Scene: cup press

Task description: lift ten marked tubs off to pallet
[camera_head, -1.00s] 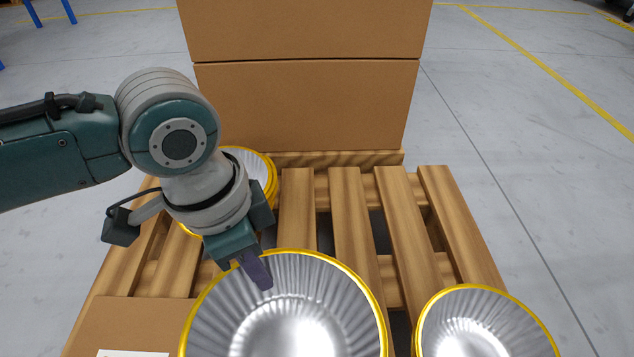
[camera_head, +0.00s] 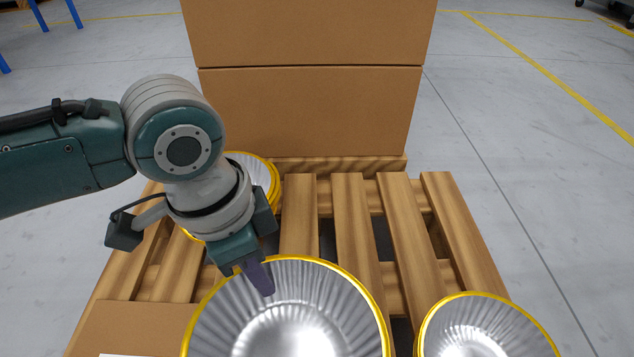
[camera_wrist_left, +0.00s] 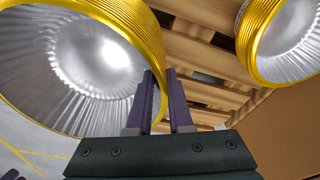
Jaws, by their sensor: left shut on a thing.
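A silver, ribbed tub with a yellow rim (camera_head: 290,315) is at the bottom centre of the head view. My left gripper (camera_head: 258,277) is shut on its far-left rim, with one finger inside the tub. In the left wrist view the fingers (camera_wrist_left: 166,98) pinch the yellow wall of this tub (camera_wrist_left: 95,65). A second silver tub (camera_head: 485,330) shows at the lower right, cut by the frame edge. Another yellow-rimmed tub (camera_head: 268,177) stands on the pallet (camera_head: 350,220) behind my left arm, partly hidden. Any marks on the tubs cannot be made out.
Large stacked cardboard boxes (camera_head: 310,110) stand at the pallet's far end. A flat cardboard surface (camera_head: 125,325) with a white label lies at the lower left.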

